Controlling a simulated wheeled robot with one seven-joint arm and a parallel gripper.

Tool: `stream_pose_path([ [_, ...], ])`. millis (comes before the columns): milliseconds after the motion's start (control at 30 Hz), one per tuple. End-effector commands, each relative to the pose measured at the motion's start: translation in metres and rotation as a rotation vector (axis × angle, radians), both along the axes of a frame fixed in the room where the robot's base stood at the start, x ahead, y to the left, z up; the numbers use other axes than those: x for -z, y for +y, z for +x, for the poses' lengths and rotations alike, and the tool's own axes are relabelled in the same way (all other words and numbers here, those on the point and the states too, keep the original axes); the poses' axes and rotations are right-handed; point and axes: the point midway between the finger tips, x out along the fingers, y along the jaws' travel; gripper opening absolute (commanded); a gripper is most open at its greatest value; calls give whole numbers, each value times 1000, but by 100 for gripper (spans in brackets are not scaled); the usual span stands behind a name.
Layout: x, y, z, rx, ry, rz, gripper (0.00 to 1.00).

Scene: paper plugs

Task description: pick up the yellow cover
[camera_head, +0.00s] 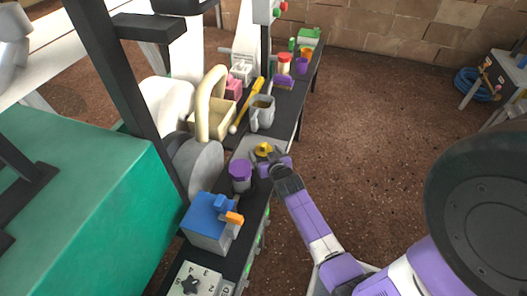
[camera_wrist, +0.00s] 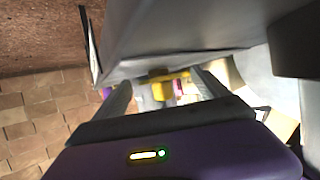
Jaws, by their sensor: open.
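The yellow cover (camera_head: 264,149) is a small yellow piece near the right edge of the dark bench in the head view. In the wrist view the yellow cover (camera_wrist: 168,76) shows ahead, between my two fingers. My gripper (camera_head: 268,161) is right at the cover in the head view, with its fingers around or beside it. In the wrist view my gripper (camera_wrist: 163,97) is open, one finger on each side of the yellow piece. I cannot tell whether either finger touches it. The cover's lower part is hidden.
A purple-topped jar (camera_head: 240,176) stands close by, with a blue-topped box (camera_head: 211,222) nearer. A grey pitcher (camera_head: 262,113), a yellow-handled tool (camera_head: 246,104) and a tan box (camera_head: 211,118) stand beyond. A large grey surface fills the top of the wrist view. Open floor lies right of the bench.

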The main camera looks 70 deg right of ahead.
Motion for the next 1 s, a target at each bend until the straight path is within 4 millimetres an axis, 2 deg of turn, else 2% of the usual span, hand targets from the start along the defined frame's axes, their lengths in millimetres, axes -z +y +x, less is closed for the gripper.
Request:
stream_pose_path([
  [267,1,-2,2,0,0,0,82],
  [500,1,-2,2,0,0,0,35],
  [600,0,-2,1,0,-1,-1,19],
  [867,-1,-2,2,0,-1,-1,19],
  [1000,-10,-2,2,0,-1,-2,19],
])
